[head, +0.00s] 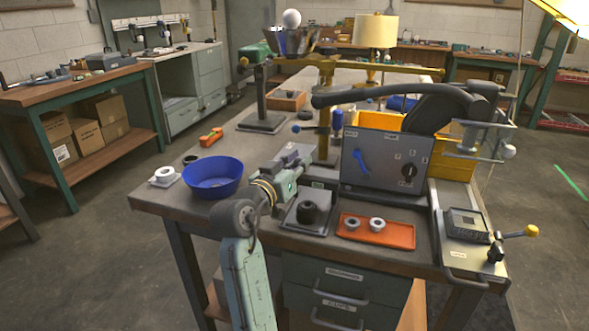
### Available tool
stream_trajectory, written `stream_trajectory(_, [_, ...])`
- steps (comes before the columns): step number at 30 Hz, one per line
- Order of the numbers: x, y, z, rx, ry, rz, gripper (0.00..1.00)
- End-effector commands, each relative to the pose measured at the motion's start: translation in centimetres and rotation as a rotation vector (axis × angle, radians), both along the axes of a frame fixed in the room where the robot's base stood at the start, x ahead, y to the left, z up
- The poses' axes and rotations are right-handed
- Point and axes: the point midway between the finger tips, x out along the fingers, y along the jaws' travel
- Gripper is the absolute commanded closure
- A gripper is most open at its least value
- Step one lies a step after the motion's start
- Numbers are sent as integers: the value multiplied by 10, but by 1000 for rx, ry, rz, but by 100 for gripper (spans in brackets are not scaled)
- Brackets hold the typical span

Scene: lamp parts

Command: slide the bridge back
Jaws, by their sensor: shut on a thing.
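The bridge (395,69) is a brass-coloured beam across the bench, carried by an upright brass post (324,110) in the head view. A dark-based stand (262,122) with its own upright is to the left, behind the post. My gripper (303,158) is at the near left foot of the brass post, shut on the bridge's lower part. The fingertips are small and partly hidden, so the exact spot held is unclear. Blue knobs show on the post's right side and on a short rod to its left.
A grey control box (385,163) with a blue lever stands right of the post. In front are an orange tray (376,231) with two rings and a black part on a grey plate (306,215). A blue bowl (211,177) sits left. A thick dark hose (390,92) arches above the box.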

Motion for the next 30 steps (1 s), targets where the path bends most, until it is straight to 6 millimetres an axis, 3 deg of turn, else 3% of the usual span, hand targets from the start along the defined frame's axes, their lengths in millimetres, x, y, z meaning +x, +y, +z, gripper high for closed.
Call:
stream_trajectory(3, [12,-3,0,0,-1,1,100])
stream_trajectory(11, [14,-4,1,-1,-3,4,100])
stream_trajectory(12, [14,-4,2,0,-4,4,79])
stream_trajectory(21, [13,-4,1,0,-2,2,59])
stream_trajectory(30, [12,-3,0,1,-1,2,59])
